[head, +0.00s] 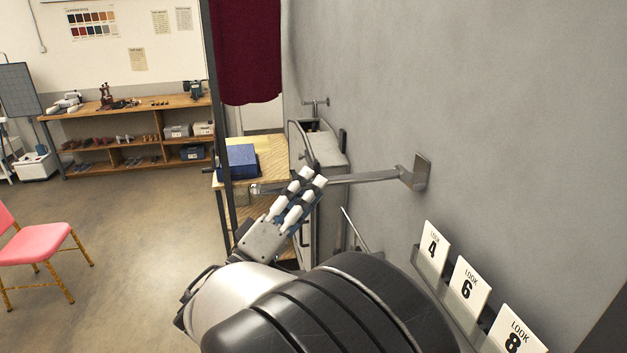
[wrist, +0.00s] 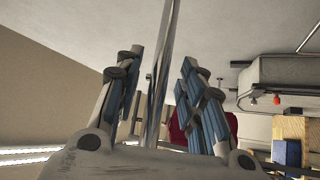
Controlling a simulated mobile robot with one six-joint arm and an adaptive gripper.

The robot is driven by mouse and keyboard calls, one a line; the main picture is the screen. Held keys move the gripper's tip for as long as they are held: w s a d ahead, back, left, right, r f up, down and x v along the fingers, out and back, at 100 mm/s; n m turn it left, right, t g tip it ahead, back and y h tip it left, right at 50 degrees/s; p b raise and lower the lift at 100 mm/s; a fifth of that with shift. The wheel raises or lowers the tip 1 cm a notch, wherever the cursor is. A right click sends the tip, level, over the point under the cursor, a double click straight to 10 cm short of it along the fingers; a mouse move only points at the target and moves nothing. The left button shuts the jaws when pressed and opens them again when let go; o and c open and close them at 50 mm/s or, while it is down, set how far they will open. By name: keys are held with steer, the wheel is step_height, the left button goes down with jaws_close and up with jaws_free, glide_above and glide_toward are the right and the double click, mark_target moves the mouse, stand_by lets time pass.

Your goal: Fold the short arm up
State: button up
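A grey metal arm (head: 365,178) sticks out roughly level from a plate (head: 421,172) on the wall. I cannot tell from the frames whether it is the short one. My gripper (head: 311,180) is at its middle and hides part of it; its free end (head: 258,189) shows to the left of my fingers. In the wrist view the bar (wrist: 164,70) runs between my two fingers (wrist: 163,92), with a visible gap on each side. My gripper is open and not closed on the bar.
Another metal bar (head: 355,230) shows lower on the wall, and a small fixture (head: 316,102) farther back. Look cards (head: 467,287) stand in a wall rack at right. A dark red cloth (head: 247,50) hangs above a wooden table (head: 265,155) with a blue box (head: 238,160).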

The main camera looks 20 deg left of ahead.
steer(key=shift+x, duration=1.25)
steer(key=shift+c, duration=0.3)
steer(key=shift+f, duration=0.1)
jaws_close()
steer(key=shift+d, duration=0.1)
